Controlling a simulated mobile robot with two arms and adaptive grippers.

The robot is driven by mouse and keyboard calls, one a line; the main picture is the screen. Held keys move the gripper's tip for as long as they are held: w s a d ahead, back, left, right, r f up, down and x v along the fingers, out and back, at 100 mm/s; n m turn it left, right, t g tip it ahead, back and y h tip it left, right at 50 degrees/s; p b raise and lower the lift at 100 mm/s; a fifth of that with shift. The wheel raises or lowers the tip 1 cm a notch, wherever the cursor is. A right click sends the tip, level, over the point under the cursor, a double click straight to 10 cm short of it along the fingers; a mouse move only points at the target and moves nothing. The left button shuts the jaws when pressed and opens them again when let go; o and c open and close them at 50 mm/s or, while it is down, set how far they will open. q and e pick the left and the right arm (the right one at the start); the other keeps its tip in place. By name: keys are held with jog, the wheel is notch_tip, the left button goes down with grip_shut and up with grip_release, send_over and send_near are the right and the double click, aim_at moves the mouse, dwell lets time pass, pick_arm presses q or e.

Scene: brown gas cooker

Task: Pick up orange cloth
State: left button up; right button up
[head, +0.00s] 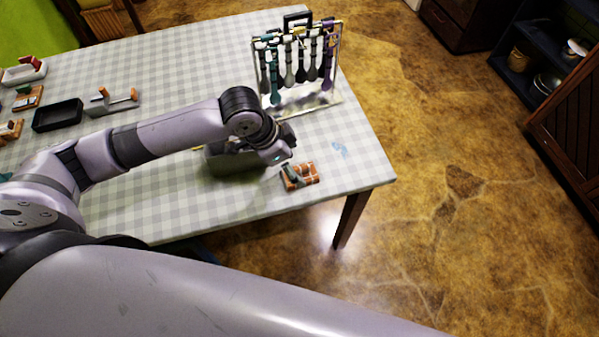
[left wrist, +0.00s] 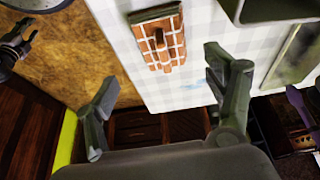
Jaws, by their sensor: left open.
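A small orange cloth (head: 300,176) with a pale grid pattern lies on the table near its front right corner. A narrow greenish-brown piece lies along or on it. In the left wrist view the cloth (left wrist: 172,53) lies ahead, with a small brown bar standing out from its middle. My left gripper (head: 283,143) is just behind and left of the cloth in the head view. In the left wrist view my left gripper (left wrist: 160,72) is open and empty, its fingers spread on either side of the cloth's line, apart from it.
A table (head: 345,172) with a grey checked cover has its edge close to the cloth. A grey bin (head: 228,165) stands left of it, partly under my arm. A utensil rack (head: 298,65) stands behind. A black tray (head: 58,115) lies at left. Floor is clear to the right.

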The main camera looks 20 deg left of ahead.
aim_at(298, 168)
pick_arm(q)
jog(key=shift+a+x, duration=0.15)
jog(key=shift+x, duration=1.3)
jog(key=shift+a+x, duration=0.15)
jog(key=shift+x, duration=1.25)
jog(key=shift+w, duration=0.15)
jog(key=shift+c, duration=0.4)
jog(key=c, duration=1.1)
jog(key=shift+o, duration=0.2)
notch_tip(298, 168, up, 20)
jog(key=shift+p, duration=0.4)
